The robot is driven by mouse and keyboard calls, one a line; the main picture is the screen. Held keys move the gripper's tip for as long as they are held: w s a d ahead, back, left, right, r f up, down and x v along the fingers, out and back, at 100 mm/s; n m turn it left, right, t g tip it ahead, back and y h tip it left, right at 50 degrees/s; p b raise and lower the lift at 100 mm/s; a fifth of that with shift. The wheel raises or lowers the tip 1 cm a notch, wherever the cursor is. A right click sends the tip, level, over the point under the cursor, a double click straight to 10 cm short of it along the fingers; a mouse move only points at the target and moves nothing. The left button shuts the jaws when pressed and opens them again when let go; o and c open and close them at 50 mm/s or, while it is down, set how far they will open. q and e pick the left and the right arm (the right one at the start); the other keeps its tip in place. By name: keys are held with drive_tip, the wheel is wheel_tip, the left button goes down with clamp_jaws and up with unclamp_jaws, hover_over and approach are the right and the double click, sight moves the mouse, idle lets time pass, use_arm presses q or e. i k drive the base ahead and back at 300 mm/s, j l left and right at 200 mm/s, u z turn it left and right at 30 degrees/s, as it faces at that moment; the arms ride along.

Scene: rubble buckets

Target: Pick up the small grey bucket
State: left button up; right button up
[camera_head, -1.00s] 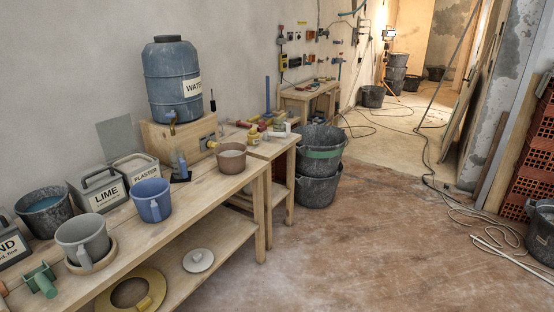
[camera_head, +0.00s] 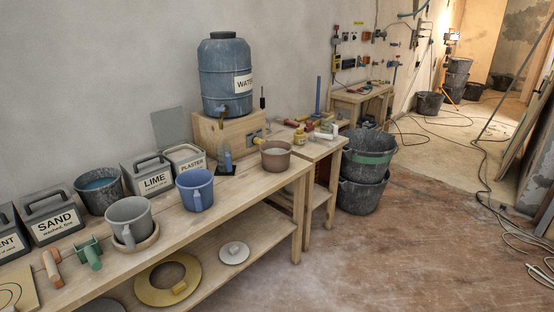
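The small grey bucket (camera_head: 128,219) stands upright on the wooden bench, resting on or in a round tan dish (camera_head: 150,243). Its handle faces the front. A blue bucket (camera_head: 194,189) of similar size stands just to its right, and a brown pot (camera_head: 275,156) is farther along the bench. Neither of my grippers shows in the head view.
The bench (camera_head: 235,205) also holds sand (camera_head: 54,220), lime (camera_head: 150,176) and plaster (camera_head: 186,158) boxes, a dark bucket of water (camera_head: 98,188) and a green tool (camera_head: 90,252). A water barrel (camera_head: 226,77) stands behind.

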sight(130, 218)
drive_tip(key=i+j, duration=0.1)
drive_tip(key=i+j+u, duration=0.1)
drive_tip(key=i+u, duration=0.25)
drive_tip(key=i, duration=0.15)
drive_tip(key=i+u, duration=0.3)
drive_tip(key=i, duration=0.2)
